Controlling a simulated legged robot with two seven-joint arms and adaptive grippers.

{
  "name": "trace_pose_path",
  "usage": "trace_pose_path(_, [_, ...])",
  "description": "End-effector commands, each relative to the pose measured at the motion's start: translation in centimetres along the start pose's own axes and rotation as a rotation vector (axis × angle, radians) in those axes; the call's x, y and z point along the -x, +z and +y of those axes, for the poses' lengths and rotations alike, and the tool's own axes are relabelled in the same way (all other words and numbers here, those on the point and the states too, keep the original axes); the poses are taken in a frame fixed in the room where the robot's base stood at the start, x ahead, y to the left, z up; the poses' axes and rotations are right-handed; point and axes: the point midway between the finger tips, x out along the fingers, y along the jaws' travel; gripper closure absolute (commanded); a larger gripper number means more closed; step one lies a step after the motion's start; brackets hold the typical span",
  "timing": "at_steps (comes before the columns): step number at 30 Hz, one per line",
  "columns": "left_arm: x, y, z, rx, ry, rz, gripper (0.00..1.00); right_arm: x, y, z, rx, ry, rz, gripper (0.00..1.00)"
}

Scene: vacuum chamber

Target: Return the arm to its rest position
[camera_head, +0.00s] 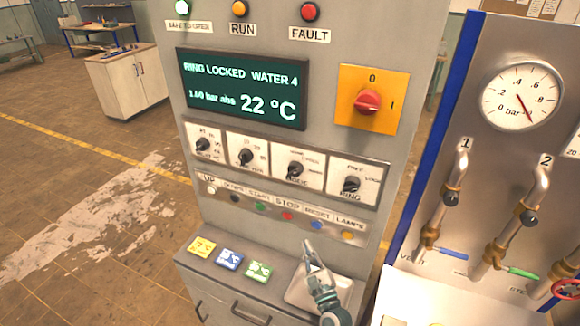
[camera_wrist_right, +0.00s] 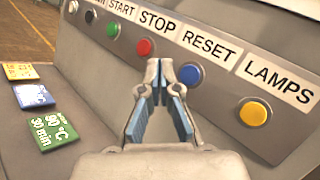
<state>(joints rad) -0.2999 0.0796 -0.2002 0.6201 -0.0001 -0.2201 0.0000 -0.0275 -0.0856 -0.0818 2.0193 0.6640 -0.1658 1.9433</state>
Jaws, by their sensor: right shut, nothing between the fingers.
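My right gripper (camera_head: 311,246) is in front of the control cabinet's button row, over the small ledge. It also shows in the right wrist view (camera_wrist_right: 159,68), with its fingertips together and nothing between them. Its tips point toward the button panel, near the blue RESET button (camera_wrist_right: 190,74) and the red STOP button (camera_wrist_right: 145,47); whether they touch the panel cannot be told. My left gripper is not in view.
The cabinet display (camera_head: 243,90) reads "RING LOCKED WATER 4", 1.00 bar abs and 22 °C. Yellow (camera_head: 202,247), blue (camera_head: 229,260) and green (camera_head: 258,271) cards lie on the ledge, left of my gripper. A pipe panel with a gauge (camera_head: 522,97) stands at right. Open floor lies left.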

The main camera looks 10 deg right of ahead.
Motion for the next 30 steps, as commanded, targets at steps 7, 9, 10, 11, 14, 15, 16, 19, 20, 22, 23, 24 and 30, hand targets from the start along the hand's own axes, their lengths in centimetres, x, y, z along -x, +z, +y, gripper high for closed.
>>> trace_pose_path(7, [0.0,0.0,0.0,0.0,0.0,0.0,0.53,2.9,-2.1,3.0,0.33,0.179,0.074,1.0])
trace_pose_path(9, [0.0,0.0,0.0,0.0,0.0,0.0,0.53,5.8,-4.0,5.3,0.594,0.341,0.115,1.0])
trace_pose_path(10, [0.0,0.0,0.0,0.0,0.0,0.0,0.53,7.4,-4.9,6.2,0.723,0.424,0.126,1.0])
trace_pose_path(11, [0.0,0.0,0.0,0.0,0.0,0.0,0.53,9.1,-5.9,7.0,0.855,0.514,0.132,1.0])
trace_pose_path(14, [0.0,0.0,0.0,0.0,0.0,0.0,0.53,15.3,-8.9,8.8,1.247,0.826,0.112,1.0])
trace_pose_path(15, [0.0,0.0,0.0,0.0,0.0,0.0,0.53,17.5,-9.9,9.1,1.371,0.938,0.088,1.0])
trace_pose_path(16, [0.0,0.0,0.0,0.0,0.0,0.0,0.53,19.1,-10.4,9.2,1.449,1.017,0.067,1.0])
trace_pose_path(19, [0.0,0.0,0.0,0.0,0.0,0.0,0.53,23.7,-11.9,9.2,1.652,1.252,-0.015,1.0])
trace_pose_path(20, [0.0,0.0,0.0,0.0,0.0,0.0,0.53,25.1,-12.2,9.1,1.7,1.318,-0.043,1.0])
trace_pose_path(22, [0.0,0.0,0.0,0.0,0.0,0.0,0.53,27.8,-12.7,8.7,1.792,1.458,-0.113,1.0])
trace_pose_path(23, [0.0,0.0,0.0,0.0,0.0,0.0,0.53,28.9,-12.9,8.5,1.825,1.516,-0.145,1.0])
trace_pose_path(24, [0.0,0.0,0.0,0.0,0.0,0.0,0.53,30.4,-13.1,8.2,1.864,1.59,-0.189,1.0])
trace_pose_path(30, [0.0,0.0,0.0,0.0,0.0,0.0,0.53,37.1,-13.2,6.1,1.98,1.942,-0.442,1.0])
